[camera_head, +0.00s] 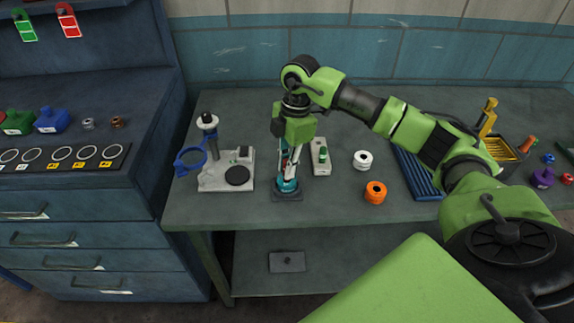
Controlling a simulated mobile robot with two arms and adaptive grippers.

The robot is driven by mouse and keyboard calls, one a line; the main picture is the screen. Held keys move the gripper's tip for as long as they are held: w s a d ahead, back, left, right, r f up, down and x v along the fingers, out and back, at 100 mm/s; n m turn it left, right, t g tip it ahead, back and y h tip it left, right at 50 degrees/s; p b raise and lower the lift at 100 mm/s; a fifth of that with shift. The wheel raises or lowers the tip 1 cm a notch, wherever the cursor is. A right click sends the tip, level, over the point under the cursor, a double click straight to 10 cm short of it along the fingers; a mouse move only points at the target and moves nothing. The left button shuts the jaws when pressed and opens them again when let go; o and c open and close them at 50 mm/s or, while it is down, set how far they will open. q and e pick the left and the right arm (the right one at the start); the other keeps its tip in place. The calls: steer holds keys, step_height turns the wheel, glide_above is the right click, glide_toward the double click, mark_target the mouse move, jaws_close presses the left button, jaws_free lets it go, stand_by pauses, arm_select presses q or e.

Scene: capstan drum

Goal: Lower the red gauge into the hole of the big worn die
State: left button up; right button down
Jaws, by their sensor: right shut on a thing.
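My right gripper (288,172) points straight down, its fingers close together, over a teal round piece (287,186) on a dark square pad (288,197) near the bench's front edge. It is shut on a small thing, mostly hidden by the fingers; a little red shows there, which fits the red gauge. I cannot tell whether its tip is inside the teal piece or above it. The teal piece seems to be the big worn die; its hole is hidden. My left gripper is not in view.
A grey holder with a green gauge (322,154) stands just right of the gripper. A grey stand with a blue ring (191,160) is to the left.

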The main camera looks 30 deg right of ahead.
steer(key=shift+f+p, duration=0.7)
steer(key=shift+f, duration=0.45)
stand_by(5.9)
steer(key=c, duration=1.9)
jaws_free()
steer(key=shift+s, duration=0.1)
